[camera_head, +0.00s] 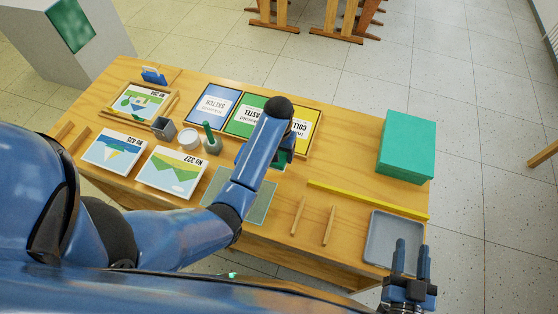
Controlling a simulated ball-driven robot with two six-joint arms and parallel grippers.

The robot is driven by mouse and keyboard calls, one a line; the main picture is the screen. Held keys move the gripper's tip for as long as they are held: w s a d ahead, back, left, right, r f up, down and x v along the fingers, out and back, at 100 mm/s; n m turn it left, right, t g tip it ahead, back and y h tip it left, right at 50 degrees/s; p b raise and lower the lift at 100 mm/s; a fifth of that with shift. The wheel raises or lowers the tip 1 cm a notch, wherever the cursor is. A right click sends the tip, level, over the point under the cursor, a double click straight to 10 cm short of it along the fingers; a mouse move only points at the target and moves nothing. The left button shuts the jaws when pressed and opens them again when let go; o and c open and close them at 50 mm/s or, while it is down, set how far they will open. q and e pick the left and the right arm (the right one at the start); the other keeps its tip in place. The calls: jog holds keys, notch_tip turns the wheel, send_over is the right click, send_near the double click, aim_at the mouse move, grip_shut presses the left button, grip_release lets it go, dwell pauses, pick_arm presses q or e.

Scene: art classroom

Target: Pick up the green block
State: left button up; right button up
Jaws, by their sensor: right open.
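A large green block (405,147), box-shaped with a flat top, stands at the right end of the wooden table. My right gripper (411,252) is at the lower right, over the near edge of a grey tray (380,240). Its two blue fingers are apart with nothing between them, and it is well short of the green block. My left arm reaches over the middle of the table. Its gripper is hidden behind the arm. A small dark green patch (286,156) shows beside that arm; I cannot tell what it is.
Picture cards (172,172), posters (213,105) and small cups (189,138) fill the left side. Stools (335,20) stand beyond the table.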

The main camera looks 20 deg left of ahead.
aim_at(279, 152)
pick_arm(q)
notch_tip(279, 152, up, 8)
jog(key=shift+f+p, duration=0.1)
jog(key=shift+p, duration=0.4)
jog(key=shift+r+p, duration=2.55)
jog(key=shift+p, duration=0.1)
jog(key=o, duration=0.6)
jog(key=shift+c, duration=0.2)
jog(key=c, duration=0.4)
jog(key=shift+f, duration=0.1)
